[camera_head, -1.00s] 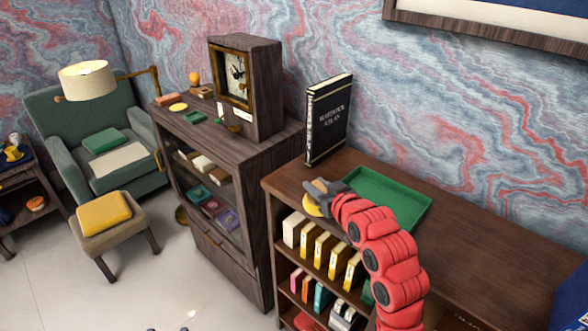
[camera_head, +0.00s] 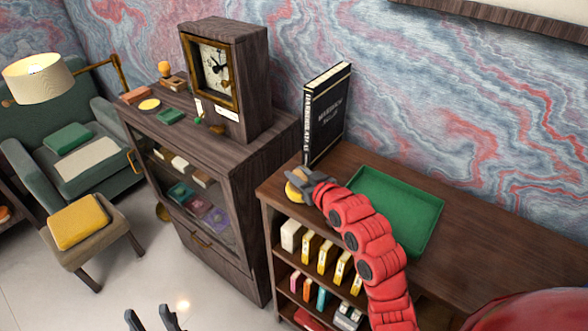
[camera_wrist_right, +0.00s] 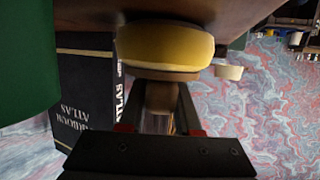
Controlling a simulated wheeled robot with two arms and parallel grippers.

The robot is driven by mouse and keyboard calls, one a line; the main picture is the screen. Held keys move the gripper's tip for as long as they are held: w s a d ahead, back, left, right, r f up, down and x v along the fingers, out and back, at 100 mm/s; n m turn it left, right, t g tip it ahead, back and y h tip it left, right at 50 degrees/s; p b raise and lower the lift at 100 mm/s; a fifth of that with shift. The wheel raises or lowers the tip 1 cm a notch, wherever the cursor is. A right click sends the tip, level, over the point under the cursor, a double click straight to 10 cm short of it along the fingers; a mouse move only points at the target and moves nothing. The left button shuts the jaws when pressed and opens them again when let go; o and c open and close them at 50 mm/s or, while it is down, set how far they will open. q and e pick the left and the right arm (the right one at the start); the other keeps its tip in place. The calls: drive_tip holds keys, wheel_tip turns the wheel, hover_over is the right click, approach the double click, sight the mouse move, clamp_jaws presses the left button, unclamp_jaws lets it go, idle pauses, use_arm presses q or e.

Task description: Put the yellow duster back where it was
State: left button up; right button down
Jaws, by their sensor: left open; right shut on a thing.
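The yellow duster (camera_head: 293,191) has a round yellow pad and a brown wooden handle. It is at the left end of the low bookcase's top (camera_head: 478,236), in front of the upright black atlas (camera_head: 328,115). My right gripper (camera_head: 305,183) is shut on its handle and partly hides it. In the right wrist view the pad (camera_wrist_right: 165,45) faces the brown wood, touching or very close; I cannot tell which. The fingers (camera_wrist_right: 158,110) are either side of the handle. My left gripper (camera_head: 152,319) is open and empty at the bottom edge, above the floor.
A green tray (camera_head: 392,208) lies right of the duster, beside my right arm. A dark cabinet (camera_head: 240,205) with a clock (camera_head: 215,72) stands to the left. Small items, including a yellow disc (camera_head: 149,105), lie on it. An armchair and a footstool (camera_head: 85,240) are further left.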

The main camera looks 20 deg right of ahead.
drive_tip(key=shift+w+a+f, duration=0.1)
drive_tip(key=shift+w, duration=0.15)
drive_tip(key=c, duration=0.9)
unclamp_jaws()
drive_tip(key=shift+c, duration=0.2)
drive_tip(key=o, duration=0.3)
drive_tip(key=shift+s+r, duration=0.25)
drive_tip(key=shift+s, duration=0.15)
drive_tip(key=shift+o, duration=0.2)
drive_tip(key=shift+w+f, duration=0.15)
drive_tip(key=shift+w, duration=0.05)
drive_tip(key=b+v, duration=0.2)
drive_tip(key=v, duration=0.3)
drive_tip(key=shift+s+d, duration=0.25)
drive_tip(key=shift+s, duration=0.1)
drive_tip(key=p+v, duration=0.3)
drive_tip(key=r+p+v, duration=0.1)
drive_tip(key=p+v, duration=0.1)
drive_tip(key=p, duration=0.2)
drive_tip(key=shift+s+r, duration=0.1)
drive_tip(key=shift+s, duration=0.1)
drive_tip(key=shift+s+d+p, duration=0.1)
drive_tip(key=shift+s+p, duration=0.3)
drive_tip(key=shift+p, duration=0.05)
drive_tip(key=shift+f, duration=0.2)
